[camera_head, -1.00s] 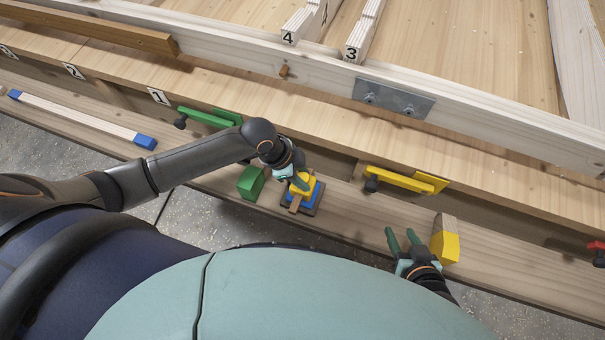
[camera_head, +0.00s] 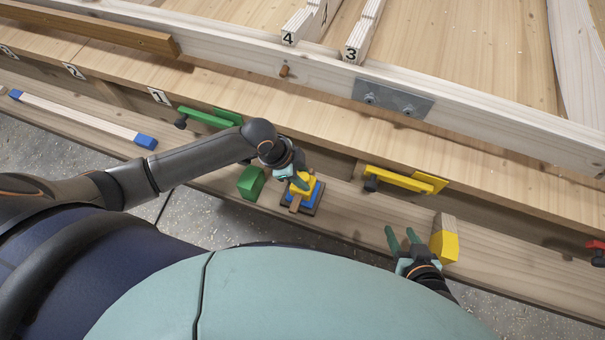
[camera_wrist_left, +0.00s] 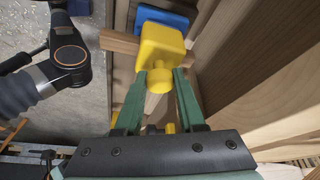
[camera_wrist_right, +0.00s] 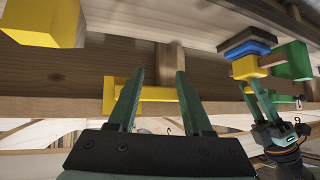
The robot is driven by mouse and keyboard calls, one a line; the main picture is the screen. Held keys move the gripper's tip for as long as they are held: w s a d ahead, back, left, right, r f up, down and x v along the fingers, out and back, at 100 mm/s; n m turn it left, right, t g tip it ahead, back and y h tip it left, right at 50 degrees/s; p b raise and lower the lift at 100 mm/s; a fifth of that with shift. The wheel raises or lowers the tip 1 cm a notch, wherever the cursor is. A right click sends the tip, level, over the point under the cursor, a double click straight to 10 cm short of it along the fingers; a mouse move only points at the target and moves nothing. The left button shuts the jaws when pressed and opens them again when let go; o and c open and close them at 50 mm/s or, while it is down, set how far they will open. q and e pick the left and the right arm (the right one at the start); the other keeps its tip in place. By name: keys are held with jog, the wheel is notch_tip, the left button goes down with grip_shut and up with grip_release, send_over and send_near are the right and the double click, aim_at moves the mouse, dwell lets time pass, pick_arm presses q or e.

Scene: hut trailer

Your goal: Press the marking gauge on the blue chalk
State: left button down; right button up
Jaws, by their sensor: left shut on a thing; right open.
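The marking gauge has a yellow body (camera_head: 303,183) and a brown wooden bar; it also shows in the left wrist view (camera_wrist_left: 161,47). My left gripper (camera_head: 291,177) is shut on its yellow end. In the left wrist view the fingers (camera_wrist_left: 159,76) pinch it from both sides. The blue chalk (camera_head: 315,194) lies under the gauge on a dark base (camera_head: 311,210), partly covered by it. In the right wrist view the gauge (camera_wrist_right: 246,68) is right against or very near the chalk (camera_wrist_right: 247,48); I cannot tell if they touch. My right gripper (camera_head: 402,240) is open and empty.
A green block (camera_head: 251,182) stands close left of the chalk. A yellow block with a wooden part (camera_head: 445,243) stands just right of my right gripper. Green (camera_head: 208,117) and yellow (camera_head: 400,180) clamps sit along the bench edge. The plank between the chalk and my right gripper is clear.

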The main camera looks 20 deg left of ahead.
pick_arm(q)
jog(key=shift+s+f, duration=0.1)
jog(key=shift+r+p, duration=0.85)
jog(key=shift+p, duration=0.1)
jog(key=shift+r+p, duration=0.35)
jog(key=shift+p, duration=0.05)
notch_tip(320, 180, up, 2)
jog(key=shift+r+p, duration=0.1)
jog(key=shift+p, duration=1)
jog(key=shift+r+p, duration=0.3)
jog(key=shift+p, duration=0.1)
jog(key=shift+r+p, duration=1)
jog(key=shift+p, duration=0.15)
pick_arm(e)
notch_tip(320, 180, up, 6)
jog(key=s+d, duration=0.1)
jog(key=d, duration=0.1)
jog(key=shift+d+h, duration=0.15)
jog(key=shift+h, duration=0.15)
